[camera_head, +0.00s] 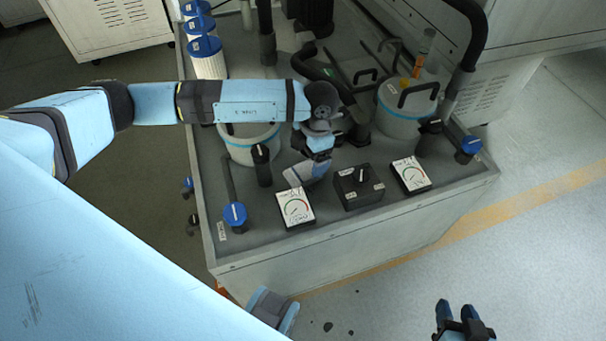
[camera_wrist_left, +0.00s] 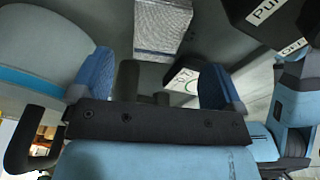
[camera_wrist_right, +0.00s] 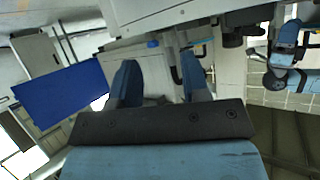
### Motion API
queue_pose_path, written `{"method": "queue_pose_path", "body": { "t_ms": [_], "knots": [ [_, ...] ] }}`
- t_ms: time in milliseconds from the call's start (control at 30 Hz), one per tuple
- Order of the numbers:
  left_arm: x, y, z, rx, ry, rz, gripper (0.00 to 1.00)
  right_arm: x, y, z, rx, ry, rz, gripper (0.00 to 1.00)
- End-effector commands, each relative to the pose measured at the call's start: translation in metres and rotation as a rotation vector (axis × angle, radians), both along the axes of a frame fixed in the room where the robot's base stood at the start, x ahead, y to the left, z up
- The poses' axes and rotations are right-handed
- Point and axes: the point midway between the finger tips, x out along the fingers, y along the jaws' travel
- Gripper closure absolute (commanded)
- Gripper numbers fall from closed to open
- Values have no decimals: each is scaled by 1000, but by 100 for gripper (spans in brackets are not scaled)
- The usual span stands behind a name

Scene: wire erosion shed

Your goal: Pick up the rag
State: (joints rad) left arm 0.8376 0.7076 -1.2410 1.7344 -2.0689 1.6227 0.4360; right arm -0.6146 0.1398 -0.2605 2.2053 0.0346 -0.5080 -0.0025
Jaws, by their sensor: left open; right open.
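I cannot pick out the rag for certain. A grey, finely textured rectangular piece (camera_wrist_left: 162,25) lies beyond the fingers in the left wrist view; it may be the rag. My left gripper (camera_head: 307,172) points down over the bench top, behind a gauge. Its fingers stand apart and empty in the left wrist view (camera_wrist_left: 158,75). My right gripper (camera_head: 460,318) is open and empty, over the floor right of the bench. Its parted fingers show in the right wrist view (camera_wrist_right: 160,80).
The grey bench (camera_head: 345,243) carries two gauges (camera_head: 296,207) (camera_head: 411,175), a black switch box (camera_head: 359,188), a left canister (camera_head: 240,150), a right canister (camera_head: 400,122), and pleated filters (camera_head: 208,62). Black pipes rise at the back.

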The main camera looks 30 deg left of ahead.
Motion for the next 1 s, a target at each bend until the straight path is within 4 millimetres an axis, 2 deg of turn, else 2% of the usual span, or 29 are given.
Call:
{"method": "queue_pose_path", "body": {
  "t_ms": [267, 567, 800, 867, 1000],
  "knots": [
    [-3, 2, -18, -2, 1, 0, 6, 1, 2, 4, 7, -12, 2, 57],
    [-10, 8, -58, -3, 1, 0, 6, 1, 4, 0, 18, -16, 4, 57],
    [-10, 8, -61, -4, 0, -1, 6, 1, 4, 1, 20, -17, 5, 57],
    [-10, 8, -61, -4, 0, 0, 18, 1, 4, 1, 20, -17, 5, 57],
    [-10, 8, -60, -4, 0, 0, 50, 1, 4, 1, 18, -17, 4, 57]
  ]
}}
